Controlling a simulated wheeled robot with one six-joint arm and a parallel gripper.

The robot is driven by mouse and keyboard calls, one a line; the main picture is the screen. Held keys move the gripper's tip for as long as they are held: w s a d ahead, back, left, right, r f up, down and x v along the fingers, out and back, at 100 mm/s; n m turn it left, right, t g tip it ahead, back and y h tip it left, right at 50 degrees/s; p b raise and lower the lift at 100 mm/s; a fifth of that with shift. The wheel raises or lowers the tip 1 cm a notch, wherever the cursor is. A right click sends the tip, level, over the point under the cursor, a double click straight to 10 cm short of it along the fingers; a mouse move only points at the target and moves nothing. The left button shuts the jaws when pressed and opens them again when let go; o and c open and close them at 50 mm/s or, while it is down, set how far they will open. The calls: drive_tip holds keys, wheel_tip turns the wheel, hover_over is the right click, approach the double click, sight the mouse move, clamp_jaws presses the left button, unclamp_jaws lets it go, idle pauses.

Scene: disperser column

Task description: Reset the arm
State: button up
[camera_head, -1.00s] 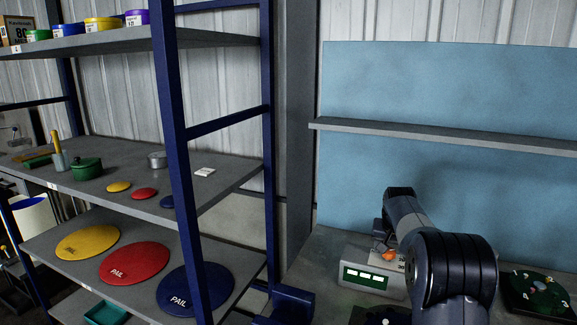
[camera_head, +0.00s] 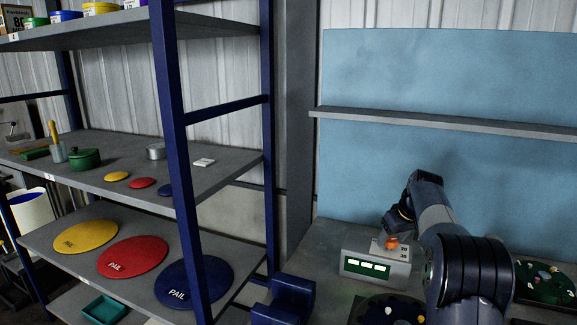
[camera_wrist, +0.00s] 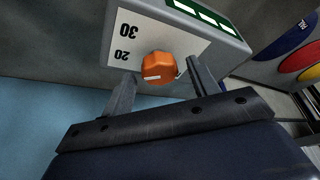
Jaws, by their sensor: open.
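My arm reaches over the bench at the right in the head view, beside a grey control box with an orange knob (camera_head: 391,243). The box (camera_head: 360,268) has several lit green-and-white windows on its front. In the wrist view my gripper (camera_wrist: 155,78) is open, with one finger on each side of the orange knob (camera_wrist: 160,66). I see a gap between the fingers and the knob, and nothing is held. The numbers 20 and 30 show on the white dial plate (camera_wrist: 140,45). In the head view the fingers are too small to make out.
A blue-framed shelf rack (camera_head: 172,130) stands at the left, holding yellow, red and blue PAIL lids (camera_head: 133,257), a green pot (camera_head: 84,159) and tubs. A narrow ledge (camera_head: 440,125) crosses the blue back panel. Dark round trays sit on the bench, one (camera_head: 388,312) in front of the box.

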drive_tip(key=shift+f+n, duration=0.1)
drive_tip(key=shift+n, duration=0.3)
drive_tip(key=v, duration=1.1)
drive_tip(key=shift+d, duration=0.15)
